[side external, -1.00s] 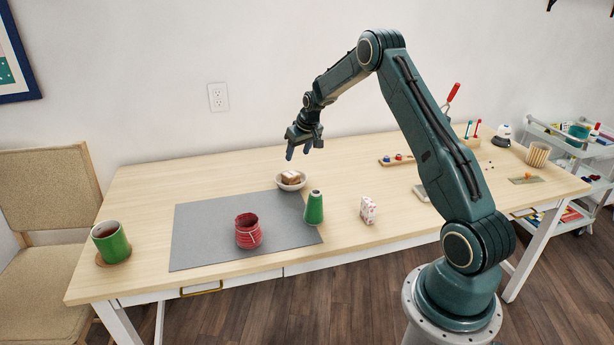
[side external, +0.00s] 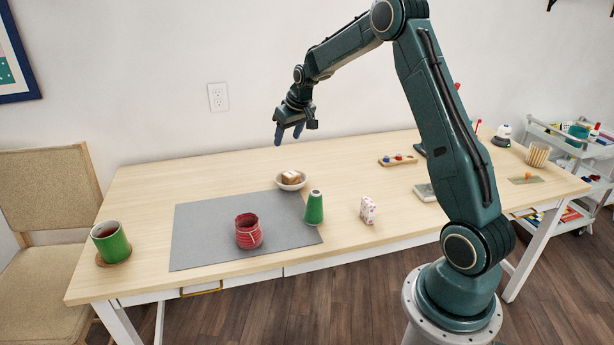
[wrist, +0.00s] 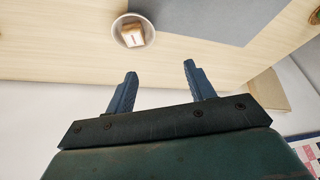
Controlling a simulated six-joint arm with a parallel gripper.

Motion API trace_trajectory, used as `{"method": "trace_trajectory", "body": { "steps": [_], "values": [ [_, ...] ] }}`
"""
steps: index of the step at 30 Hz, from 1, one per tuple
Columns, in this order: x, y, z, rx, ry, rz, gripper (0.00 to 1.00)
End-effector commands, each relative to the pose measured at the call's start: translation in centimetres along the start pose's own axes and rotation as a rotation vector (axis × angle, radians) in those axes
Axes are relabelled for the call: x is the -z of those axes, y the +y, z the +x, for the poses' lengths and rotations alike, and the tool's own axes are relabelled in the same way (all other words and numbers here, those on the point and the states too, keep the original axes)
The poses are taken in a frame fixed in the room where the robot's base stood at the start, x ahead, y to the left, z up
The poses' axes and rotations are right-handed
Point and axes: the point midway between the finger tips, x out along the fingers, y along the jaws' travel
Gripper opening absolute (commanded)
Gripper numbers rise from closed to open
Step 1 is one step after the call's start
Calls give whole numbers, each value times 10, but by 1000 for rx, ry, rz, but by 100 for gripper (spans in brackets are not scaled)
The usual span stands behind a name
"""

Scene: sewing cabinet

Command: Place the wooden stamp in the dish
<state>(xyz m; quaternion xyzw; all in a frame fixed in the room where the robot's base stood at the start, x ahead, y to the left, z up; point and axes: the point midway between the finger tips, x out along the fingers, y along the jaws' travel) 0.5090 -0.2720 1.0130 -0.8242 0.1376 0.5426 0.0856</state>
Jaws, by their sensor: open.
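The wooden stamp (side external: 291,176) sits inside the small white dish (side external: 303,184), on the table just behind the grey mat. In the wrist view the stamp (wrist: 133,37) lies in the round dish (wrist: 115,34) at the top, with lettering on its upper face. My gripper (side external: 289,140) is open and empty, raised above and behind the dish. In the wrist view its two fingers (wrist: 157,80) are apart with nothing between them, and the dish is beyond the fingertips.
A patterned box (side external: 368,210) is further right. A green mug (side external: 110,242) stands at the left. The table's back left is clear.

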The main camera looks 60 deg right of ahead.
Motion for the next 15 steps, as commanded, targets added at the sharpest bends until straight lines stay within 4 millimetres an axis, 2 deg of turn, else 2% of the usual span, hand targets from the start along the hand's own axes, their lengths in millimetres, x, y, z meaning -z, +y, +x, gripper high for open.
{"method": "trace_trajectory", "body": {
  "steps": [1, 3, 8, 15],
  "values": [
    [-2, -12, -19, 4, 7, -14, 54],
    [-7, -27, -40, 9, 10, -28, 54],
    [-23, -57, -87, 21, 19, -60, 54],
    [-60, -97, -150, 41, 31, -107, 54]
  ]
}}
